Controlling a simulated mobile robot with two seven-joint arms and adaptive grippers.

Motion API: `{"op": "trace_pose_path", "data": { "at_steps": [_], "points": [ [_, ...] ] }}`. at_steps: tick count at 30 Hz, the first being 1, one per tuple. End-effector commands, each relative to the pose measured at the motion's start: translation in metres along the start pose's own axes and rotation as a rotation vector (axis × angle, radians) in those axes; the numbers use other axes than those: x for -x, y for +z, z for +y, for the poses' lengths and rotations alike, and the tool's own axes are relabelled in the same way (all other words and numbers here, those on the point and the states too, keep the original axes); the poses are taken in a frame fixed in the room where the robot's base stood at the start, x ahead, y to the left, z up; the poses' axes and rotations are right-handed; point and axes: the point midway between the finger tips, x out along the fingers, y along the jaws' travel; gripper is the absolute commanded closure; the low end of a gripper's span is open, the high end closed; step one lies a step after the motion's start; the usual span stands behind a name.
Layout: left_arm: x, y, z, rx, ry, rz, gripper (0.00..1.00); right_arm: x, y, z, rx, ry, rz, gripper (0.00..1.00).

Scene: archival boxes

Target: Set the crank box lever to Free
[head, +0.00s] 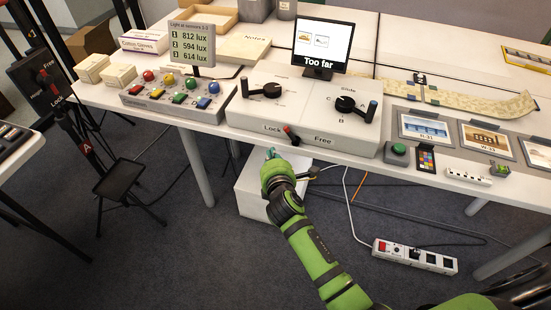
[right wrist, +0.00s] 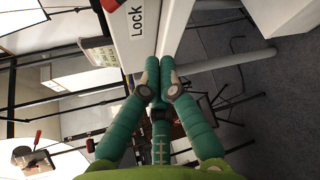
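The crank box (head: 252,112) is a pale box on the table with two black cranks on top. Its small lever (head: 289,132), red-tipped with a dark base, sits on the front between the words Lock and Free. The red tip leans left, toward Lock. My right gripper (head: 271,153) is below and left of the lever, in front of the table edge, apart from the lever. In the right wrist view its teal fingers (right wrist: 160,62) are together with nothing seen between them. My left gripper is not in view.
A screen (head: 322,45) reading "Too far" stands behind the box. A button panel (head: 180,95) is on its left; a green button (head: 399,149) and picture cards (head: 424,128) are on its right. A white box (head: 250,185) and a power strip (head: 415,256) are on the floor.

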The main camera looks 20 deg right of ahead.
Motion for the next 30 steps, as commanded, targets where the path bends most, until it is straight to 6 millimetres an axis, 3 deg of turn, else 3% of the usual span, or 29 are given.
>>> {"op": "trace_pose_path", "data": {
  "at_steps": [3,8,10,15,30],
  "points": [
    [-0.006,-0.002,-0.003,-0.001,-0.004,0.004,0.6,-0.028,-0.001,-0.001,-0.001,0.0,-0.001,1.0],
    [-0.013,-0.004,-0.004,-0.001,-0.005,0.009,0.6,-0.057,-0.001,-0.001,-0.001,0.0,0.0,1.0],
    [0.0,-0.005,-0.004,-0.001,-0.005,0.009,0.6,-0.053,0.014,0.004,0.001,-0.001,-0.002,1.0],
    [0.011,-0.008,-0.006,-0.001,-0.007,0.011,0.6,-0.045,0.032,0.002,0.001,-0.001,-0.001,1.0],
    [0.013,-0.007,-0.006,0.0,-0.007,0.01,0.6,-0.043,0.038,-0.001,-0.001,0.0,0.0,1.0]
  ]
}}
